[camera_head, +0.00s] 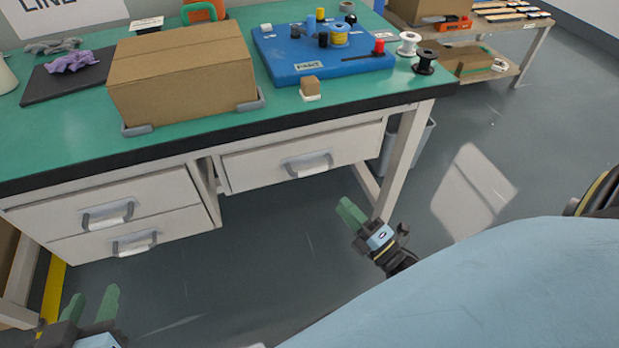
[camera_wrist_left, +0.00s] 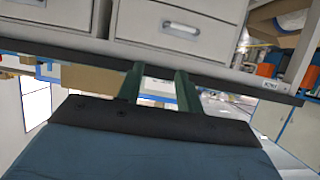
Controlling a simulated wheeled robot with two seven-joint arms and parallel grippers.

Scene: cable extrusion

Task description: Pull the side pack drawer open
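A white drawer (camera_head: 299,160) with a grey and white pull handle (camera_head: 308,164) is under the middle of the green-topped bench. Two stacked drawers are at the left, an upper one (camera_head: 165,192) with a handle (camera_head: 107,215) and a lower one (camera_head: 185,228) with a handle (camera_head: 134,243). All look closed. I cannot tell which is the side pack drawer. My left gripper (camera_head: 94,295) is open and empty, below the stacked drawers and apart from them. In the left wrist view, its fingers (camera_wrist_left: 159,88) are spread below a drawer handle (camera_wrist_left: 180,29). My right gripper (camera_head: 347,208) is below and right of the middle drawer, touching nothing.
The bench (camera_head: 75,125) carries a cardboard box (camera_head: 182,75), a blue fixture board (camera_head: 320,60) and spools. A bench leg (camera_head: 402,150) and a grey bin (camera_head: 421,140) stand right of the middle drawer. The floor before the drawers is clear.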

